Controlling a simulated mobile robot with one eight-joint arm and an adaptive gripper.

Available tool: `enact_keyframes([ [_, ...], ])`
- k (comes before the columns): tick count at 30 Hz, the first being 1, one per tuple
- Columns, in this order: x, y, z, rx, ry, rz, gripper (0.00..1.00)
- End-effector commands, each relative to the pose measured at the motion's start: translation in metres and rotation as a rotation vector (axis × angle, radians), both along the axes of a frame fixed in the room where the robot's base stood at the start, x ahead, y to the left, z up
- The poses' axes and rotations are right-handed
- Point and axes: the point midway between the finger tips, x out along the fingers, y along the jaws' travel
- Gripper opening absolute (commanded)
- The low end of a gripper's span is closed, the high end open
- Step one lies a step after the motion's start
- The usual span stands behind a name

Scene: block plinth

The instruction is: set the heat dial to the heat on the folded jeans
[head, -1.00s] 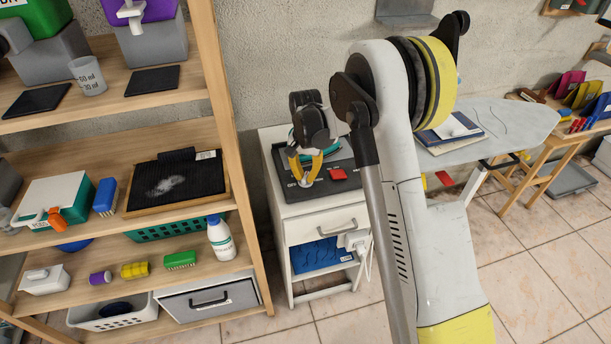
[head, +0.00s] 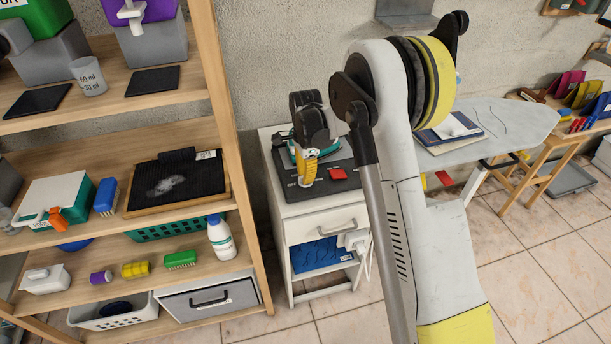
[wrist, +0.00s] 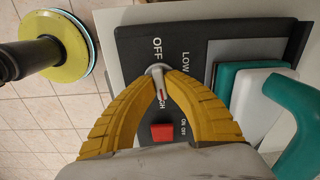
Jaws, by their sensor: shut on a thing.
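The heat dial (wrist: 157,72) is a small pale knob on a dark panel (wrist: 131,42) atop the white cabinet (head: 322,229). My gripper (wrist: 159,70) is shut on the dial, one yellow finger at each side; it also shows over the panel in the head view (head: 304,183). In the wrist view OFF is above the dial, LOW to its upper right, and a partly hidden label ending in GH below. A reddish mark shows at the knob's lower end, near that label. Blue folded cloth, apparently the jeans (head: 320,253), lies in the cabinet's open shelf; its tag is unreadable.
A red switch (wrist: 162,132) sits close below the dial. A teal and white iron (wrist: 253,104) rests beside it on the panel. A wooden shelf rack (head: 228,130) stands to the left, and an ironing board (head: 520,118) to the right.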

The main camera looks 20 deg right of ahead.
Motion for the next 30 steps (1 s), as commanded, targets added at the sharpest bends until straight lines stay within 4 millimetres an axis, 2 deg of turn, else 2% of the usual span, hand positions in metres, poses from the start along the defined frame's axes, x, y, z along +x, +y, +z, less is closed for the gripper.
enact_keyframes([
  [9,-0.0004,0.0,-0.0004,0.0,0.001,-0.112,0.0],
  [25,-0.0004,-0.0001,-0.0004,0.0,0.001,-0.133,0.0],
  [26,-0.0004,-0.0001,-0.0004,0.0,0.001,-0.133,0.2],
  [27,-0.0004,-0.0001,-0.0003,0.0,0.001,-0.133,0.33],
  [30,-0.0003,-0.0001,-0.0003,0.0,0.001,-0.132,0.34],
])
